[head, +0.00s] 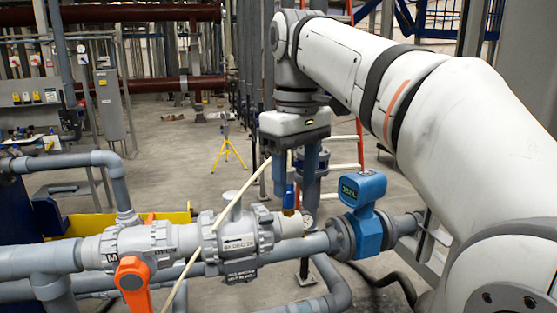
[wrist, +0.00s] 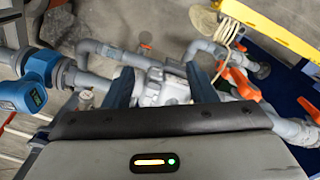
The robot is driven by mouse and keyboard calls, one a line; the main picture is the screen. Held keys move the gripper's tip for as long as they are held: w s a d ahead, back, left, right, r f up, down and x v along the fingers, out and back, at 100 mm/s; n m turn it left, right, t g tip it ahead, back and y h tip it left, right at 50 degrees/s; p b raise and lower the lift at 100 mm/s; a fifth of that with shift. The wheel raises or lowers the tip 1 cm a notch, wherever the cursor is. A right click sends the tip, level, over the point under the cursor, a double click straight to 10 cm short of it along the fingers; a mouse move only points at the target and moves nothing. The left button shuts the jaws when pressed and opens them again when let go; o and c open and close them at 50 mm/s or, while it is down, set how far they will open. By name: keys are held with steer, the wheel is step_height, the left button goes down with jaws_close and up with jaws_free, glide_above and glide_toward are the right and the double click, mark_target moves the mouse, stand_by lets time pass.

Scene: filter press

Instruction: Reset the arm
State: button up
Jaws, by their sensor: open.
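My white arm comes in from the right of the head view and bends down to my gripper (head: 296,185). The gripper points downward above the grey pipework, with its two blue fingers apart. The wrist view also shows my gripper (wrist: 162,78) with both fingers spread and nothing held between them. Below it lie the grey pipe and a grey check valve body (head: 237,240) with an arrow label. A small brass and blue fitting (head: 290,198) is near the left fingertip; whether they touch cannot be told.
A blue flow meter (head: 363,190) stands on the pipe just right of the gripper. An orange valve handle (head: 133,285) is at the lower left. A pale hose (head: 215,235) slants across the pipes. A yellow tripod (head: 228,150) stands on open floor behind.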

steer(key=s+d+f+m+t+b, duration=0.1)
steer(key=s+d+f, duration=0.3)
steer(key=f, duration=0.6)
steer(key=s+d+f+m+t+b, duration=0.1)
steer(key=s+d+f+m, duration=0.3)
steer(key=f, duration=0.7)
steer(key=s+d+f+m+t+b, duration=0.1)
steer(key=s+d+f+m+b, duration=0.2)
steer(key=f, duration=0.7)
steer(key=shift+s+d+f, duration=0.25)
steer(key=shift+s+d, duration=0.15)
steer(key=shift+d, duration=0.2)
steer(key=shift+c, duration=0.2)
